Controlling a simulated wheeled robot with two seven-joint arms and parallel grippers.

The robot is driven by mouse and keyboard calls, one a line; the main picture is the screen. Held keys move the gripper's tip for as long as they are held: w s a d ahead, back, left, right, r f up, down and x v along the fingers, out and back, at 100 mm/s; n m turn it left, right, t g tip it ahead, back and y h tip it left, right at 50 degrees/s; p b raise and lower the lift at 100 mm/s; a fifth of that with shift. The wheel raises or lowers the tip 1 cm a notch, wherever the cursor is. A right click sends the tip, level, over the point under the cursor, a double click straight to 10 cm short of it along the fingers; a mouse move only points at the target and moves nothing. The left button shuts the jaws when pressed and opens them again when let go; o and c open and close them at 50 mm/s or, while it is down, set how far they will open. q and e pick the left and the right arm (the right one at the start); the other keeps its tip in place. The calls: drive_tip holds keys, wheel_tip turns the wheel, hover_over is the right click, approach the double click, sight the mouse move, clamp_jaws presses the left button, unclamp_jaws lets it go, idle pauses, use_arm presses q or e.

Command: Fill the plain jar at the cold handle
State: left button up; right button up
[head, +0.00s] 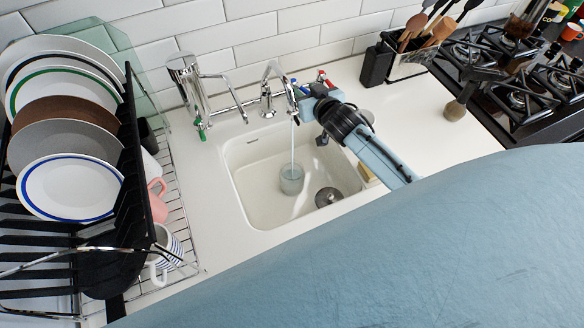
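The plain jar (291,180) is a small greyish, see-through jar standing in the white sink (245,190). A thin stream of water (293,145) falls from the chrome tap's spout (280,72) into or onto the jar; the fill level is too small to tell. Small blue and red parts (325,78) show at the back of this tap, partly hidden. My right gripper (309,103) is beside the tap, just right of its spout. Its fingers are small and partly hidden, so I cannot tell whether it touches a handle. My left gripper is not in view.
Another chrome tap (186,85) with a green part stands left of the sink. A dish rack (125,190) with plates and mugs fills the left side. A utensil holder (410,65) and gas hob (540,85) are at right. My blue arm link hides the front.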

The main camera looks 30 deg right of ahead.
drive_tip(key=a, duration=0.2)
drive_tip(key=shift+w+a, duration=0.1)
drive_tip(key=shift+a, duration=0.25)
idle(0.4)
drive_tip(key=shift+d+p, duration=0.55)
drive_tip(key=shift+d, duration=1.15)
idle(1.8)
drive_tip(key=shift+a, duration=0.25)
drive_tip(key=a, duration=0.3)
idle(0.8)
drive_tip(key=shift+d+p, duration=0.3)
drive_tip(key=shift+d, duration=0.05)
idle(0.5)
drive_tip(key=p+v, duration=0.5)
drive_tip(key=v, duration=0.2)
drive_tip(key=shift+p, duration=0.3)
